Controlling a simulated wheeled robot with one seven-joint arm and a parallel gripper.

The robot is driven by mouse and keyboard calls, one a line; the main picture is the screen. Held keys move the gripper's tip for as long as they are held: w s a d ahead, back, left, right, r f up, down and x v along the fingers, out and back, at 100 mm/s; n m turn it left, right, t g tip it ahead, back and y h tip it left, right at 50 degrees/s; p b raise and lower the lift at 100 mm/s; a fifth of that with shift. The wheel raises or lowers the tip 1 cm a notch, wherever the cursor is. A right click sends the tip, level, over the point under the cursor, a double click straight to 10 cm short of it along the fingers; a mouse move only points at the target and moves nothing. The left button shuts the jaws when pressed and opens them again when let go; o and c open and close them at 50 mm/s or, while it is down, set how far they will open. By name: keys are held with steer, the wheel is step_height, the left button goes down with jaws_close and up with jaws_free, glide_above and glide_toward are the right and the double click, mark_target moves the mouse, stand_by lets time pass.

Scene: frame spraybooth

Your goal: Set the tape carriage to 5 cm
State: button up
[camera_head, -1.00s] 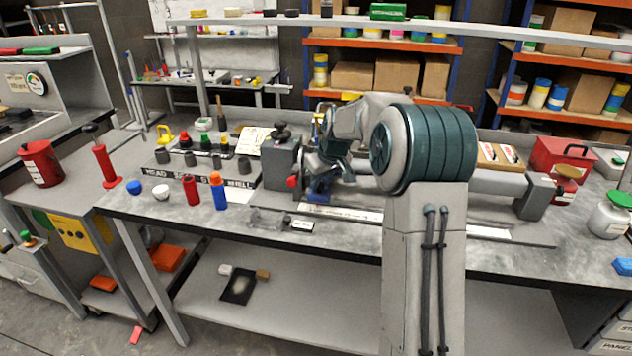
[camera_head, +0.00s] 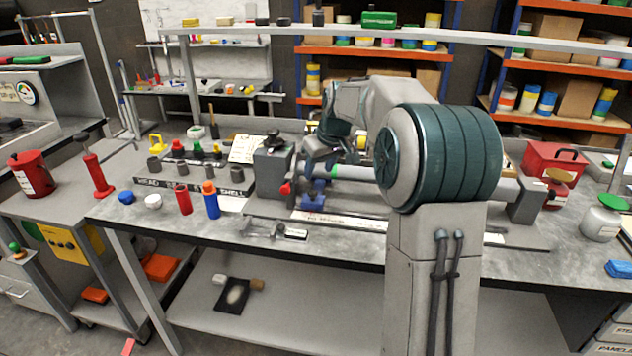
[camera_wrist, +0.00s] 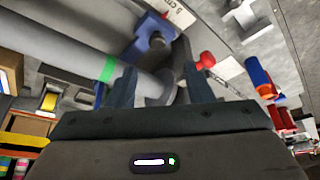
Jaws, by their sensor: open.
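The blue tape carriage (camera_head: 312,194) sits on a long grey tube (camera_head: 352,173) near its left end, just right of the grey end block (camera_head: 272,165). A green band (camera_head: 333,170) is on the tube to the right of the carriage. In the wrist view the carriage (camera_wrist: 150,40) is ahead of my gripper (camera_wrist: 158,56), near a white label reading 5 cm (camera_wrist: 179,11). My gripper is open, its two dark fingers apart by the tube near the carriage. I cannot tell whether they touch anything. My arm hides part of the tube.
A red knob (camera_head: 286,188) is by the end block. Red (camera_head: 183,200) and blue (camera_head: 211,200) bottles stand to the left.

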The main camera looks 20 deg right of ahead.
steer(key=v, duration=0.5)
stand_by(0.3)
steer(key=s+a+f+m, duration=0.1)
steer(key=s+a+f, duration=0.1)
steer(key=s, duration=0.9)
steer(key=s+a+f+m+g+h+p, duration=0.1)
steer(key=s+a+f, duration=0.1)
steer(key=s, duration=0.8)
steer(key=s+a+f+m+p, duration=0.1)
steer(key=s+a+f, duration=0.2)
steer(key=s, duration=0.8)
steer(key=shift+s+f+m+g, duration=0.3)
steer(key=shift+f+m, duration=0.1)
steer(key=shift+f, duration=0.05)
stand_by(0.5)
